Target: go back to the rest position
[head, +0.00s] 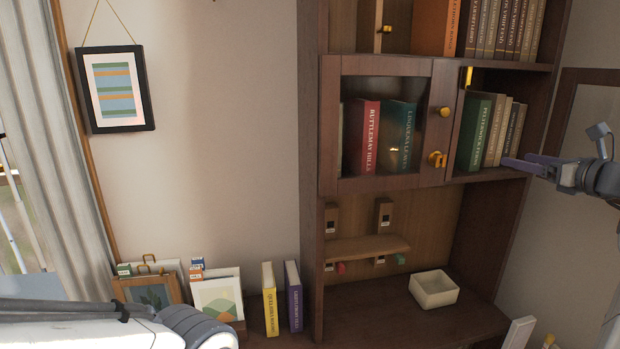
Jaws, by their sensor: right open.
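My right gripper (522,161) comes in from the right edge, level with the lower part of the open book compartment of the dark wood cabinet (311,150). Its fingers are apart with nothing between them. It is in front of the cabinet's right side in the picture; I cannot tell the exact gap. My left arm (150,325) crosses the bottom left corner, and its gripper is not in view.
A glass-fronted door (380,68) with brass fittings covers several books. Books (478,132) stand uncovered beside it. A cream bowl (433,289) sits on the lower counter. Yellow (270,300) and purple (294,297) books stand near framed pictures (217,300).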

